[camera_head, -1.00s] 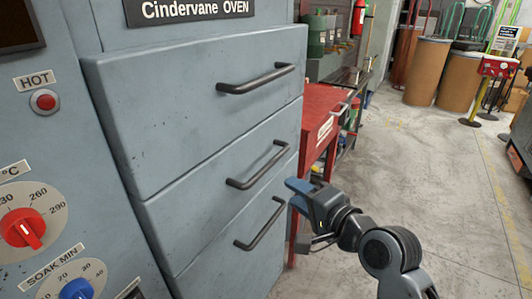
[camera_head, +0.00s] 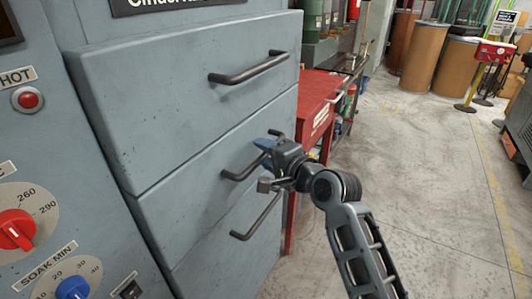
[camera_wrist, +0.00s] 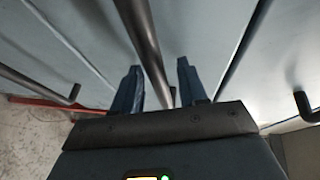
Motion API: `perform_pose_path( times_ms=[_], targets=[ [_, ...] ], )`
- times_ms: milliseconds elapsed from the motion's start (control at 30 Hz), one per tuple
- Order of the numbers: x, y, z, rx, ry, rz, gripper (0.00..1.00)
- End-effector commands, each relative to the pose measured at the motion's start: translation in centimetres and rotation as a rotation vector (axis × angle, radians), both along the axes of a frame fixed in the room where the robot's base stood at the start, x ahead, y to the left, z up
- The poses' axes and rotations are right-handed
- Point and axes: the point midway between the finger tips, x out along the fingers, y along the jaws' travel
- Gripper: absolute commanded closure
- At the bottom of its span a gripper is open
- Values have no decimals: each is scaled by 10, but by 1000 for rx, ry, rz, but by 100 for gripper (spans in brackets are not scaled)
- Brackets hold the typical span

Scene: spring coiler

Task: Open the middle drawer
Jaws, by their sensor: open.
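The middle drawer (camera_head: 185,195) is a blue-grey panel between the top and bottom drawers of the oven cabinet, and it looks closed. Its dark bar handle (camera_head: 238,174) is partly hidden behind my gripper (camera_head: 266,148) in the head view. In the wrist view, a dark handle bar (camera_wrist: 143,35) runs between the two blue fingers of my gripper (camera_wrist: 158,85). The fingers are apart, one on each side of the bar, with a visible gap. Whether either finger touches the bar is unclear.
The top drawer handle (camera_head: 250,68) sits above my gripper and the bottom drawer handle (camera_head: 257,218) below it. A red cabinet (camera_head: 318,100) stands just behind, beside the oven. The concrete floor (camera_head: 430,180) to the right is open.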

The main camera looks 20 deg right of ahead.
Motion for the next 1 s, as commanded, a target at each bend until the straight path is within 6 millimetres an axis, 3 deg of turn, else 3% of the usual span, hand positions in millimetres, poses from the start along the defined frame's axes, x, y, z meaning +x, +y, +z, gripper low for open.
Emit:
perform_pose_path(
  times_ms=[167,600,1000],
  targets=[
    [0,0,0,0,0,0,58],
    [0,0,0,0,0,0,99],
    [0,0,0,0,1,0,100]
  ],
)
